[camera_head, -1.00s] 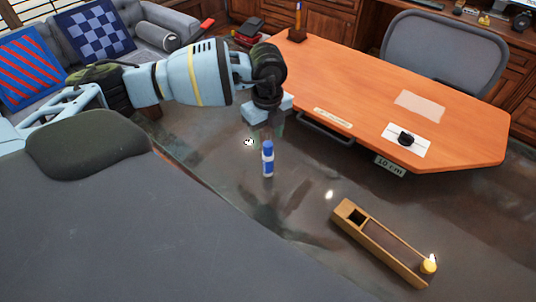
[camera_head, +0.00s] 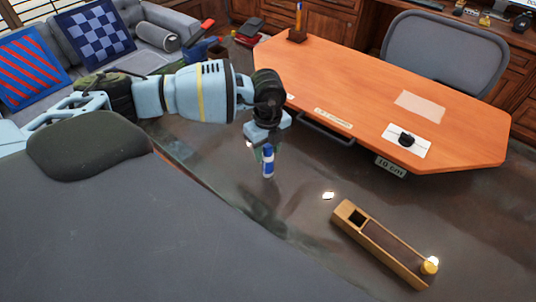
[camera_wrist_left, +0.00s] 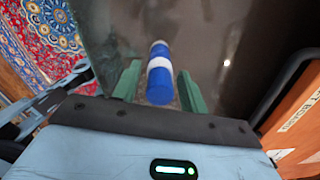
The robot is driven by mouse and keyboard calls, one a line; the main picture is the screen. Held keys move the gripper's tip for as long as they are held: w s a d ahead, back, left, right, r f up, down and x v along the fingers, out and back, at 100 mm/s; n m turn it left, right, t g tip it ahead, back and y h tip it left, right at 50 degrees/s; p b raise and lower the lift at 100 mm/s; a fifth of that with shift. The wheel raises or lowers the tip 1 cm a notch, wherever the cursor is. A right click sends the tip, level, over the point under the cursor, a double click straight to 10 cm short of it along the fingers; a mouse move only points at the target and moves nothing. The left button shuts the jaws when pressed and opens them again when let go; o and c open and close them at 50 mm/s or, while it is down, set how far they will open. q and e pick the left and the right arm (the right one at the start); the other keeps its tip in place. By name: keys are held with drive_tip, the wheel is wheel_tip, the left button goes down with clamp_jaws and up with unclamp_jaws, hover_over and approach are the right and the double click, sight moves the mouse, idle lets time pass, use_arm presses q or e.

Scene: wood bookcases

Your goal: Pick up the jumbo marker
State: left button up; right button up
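The jumbo marker (camera_head: 268,167) is a blue and white cylinder standing upright on the dark glossy surface. It also shows in the left wrist view (camera_wrist_left: 159,75), between my two green fingers. My left gripper (camera_head: 266,150) is open over the marker's upper part, pointing down. In the wrist view a gap shows between the marker and the left finger, with a smaller one at the right finger (camera_wrist_left: 160,88). The fingers partly hide the marker's top in the head view. My right gripper is out of view.
An orange-brown desk (camera_head: 370,90) with a drawer handle lies behind and right of the gripper. A long wooden box (camera_head: 375,243) with a yellow knob rests on the dark surface at front right. The surface between marker and box is clear.

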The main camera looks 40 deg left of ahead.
use_arm(q)
clamp_jaws()
drive_tip(key=shift+r, duration=0.15)
drive_tip(key=shift+r, duration=0.55)
wheel_tip(320, 180, up, 2)
drive_tip(key=shift+r, duration=0.25)
drive_tip(key=s+d, duration=0.3)
drive_tip(key=s, duration=0.4)
drive_tip(key=s+d+r, duration=0.1)
drive_tip(key=s+d, duration=0.3)
drive_tip(key=s, duration=0.3)
drive_tip(key=shift+s+p, duration=0.2)
drive_tip(key=shift+p, duration=0.2)
